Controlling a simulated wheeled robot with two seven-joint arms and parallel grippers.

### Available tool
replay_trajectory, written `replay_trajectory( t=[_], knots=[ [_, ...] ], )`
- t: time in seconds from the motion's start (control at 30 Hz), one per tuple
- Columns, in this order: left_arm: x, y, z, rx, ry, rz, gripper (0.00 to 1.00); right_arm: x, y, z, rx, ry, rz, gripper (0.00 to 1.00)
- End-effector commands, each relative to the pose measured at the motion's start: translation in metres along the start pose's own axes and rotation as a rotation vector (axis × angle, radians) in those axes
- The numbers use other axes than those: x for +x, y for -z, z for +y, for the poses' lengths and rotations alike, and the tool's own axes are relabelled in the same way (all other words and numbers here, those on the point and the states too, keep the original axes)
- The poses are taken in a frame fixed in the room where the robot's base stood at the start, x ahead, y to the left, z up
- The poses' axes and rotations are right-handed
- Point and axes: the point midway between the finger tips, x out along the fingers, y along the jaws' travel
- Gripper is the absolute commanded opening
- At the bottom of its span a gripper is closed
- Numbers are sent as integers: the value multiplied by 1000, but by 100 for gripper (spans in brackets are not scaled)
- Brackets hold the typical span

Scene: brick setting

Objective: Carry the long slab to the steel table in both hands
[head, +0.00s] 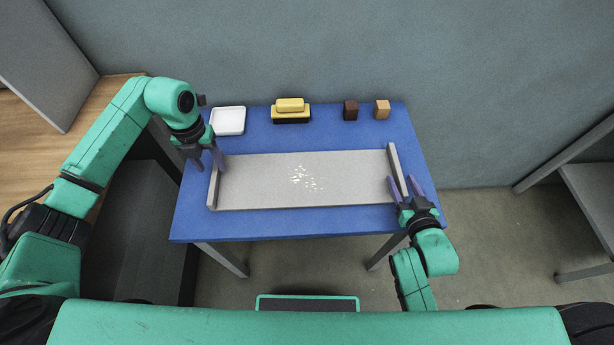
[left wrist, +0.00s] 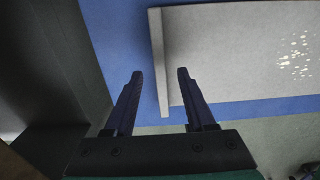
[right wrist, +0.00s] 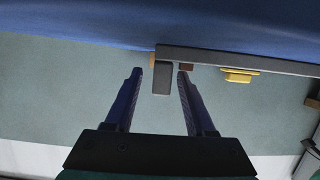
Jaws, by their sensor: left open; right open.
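The long grey slab (head: 300,197) lies flat on a blue table (head: 300,225), with a raised bar at each end and pale crumbs in its middle. My left gripper (head: 207,158) is open at the slab's left end. In the left wrist view the slab's end bar (left wrist: 159,60) shows between the open fingers (left wrist: 160,74). My right gripper (head: 405,183) is open at the right end. In the right wrist view the end bar (right wrist: 162,80) shows between its fingers (right wrist: 160,72). Contact cannot be told. A grey table (head: 592,195), perhaps the steel one, is partly cut off at the right.
Along the blue table's back edge stand a white dish (head: 228,121), a yellow block on a dark-based yellow piece (head: 291,112), a dark brown cube (head: 350,110) and a tan cube (head: 382,109). A dark cabinet (head: 140,235) stands left. Floor (head: 490,240) between the tables is clear.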

Motion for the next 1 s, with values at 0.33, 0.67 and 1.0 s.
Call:
replay_trajectory(
  t=[0.33,0.67,1.0],
  knots=[
    [29,0,0,1,0,-1,55,29,-1,0,0,-1,-2,55],
    [28,0,0,1,0,-1,0,28,0,0,0,-1,-1,0],
    [28,0,0,0,0,-1,0,28,0,0,0,-1,-1,0]
  ],
)
